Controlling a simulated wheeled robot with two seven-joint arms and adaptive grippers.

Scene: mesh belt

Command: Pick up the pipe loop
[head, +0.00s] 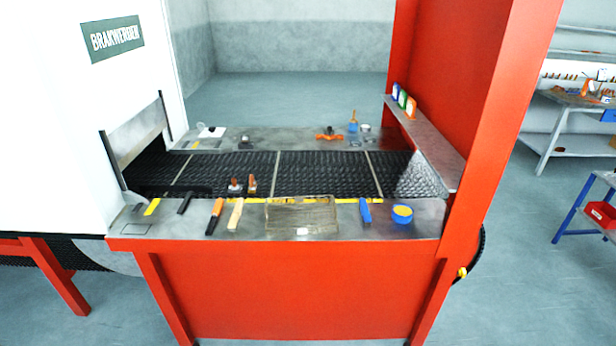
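I cannot make out a pipe loop for certain. An orange piece with a dark middle (328,135) lies on the far metal ledge. Small grey items (356,142) lie just right of it, too small to tell their shape. Neither of my grippers is in view.
The black mesh belt (325,174) runs between two ledges and carries two small orange-topped things (251,185). A red post (495,110) stands right.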

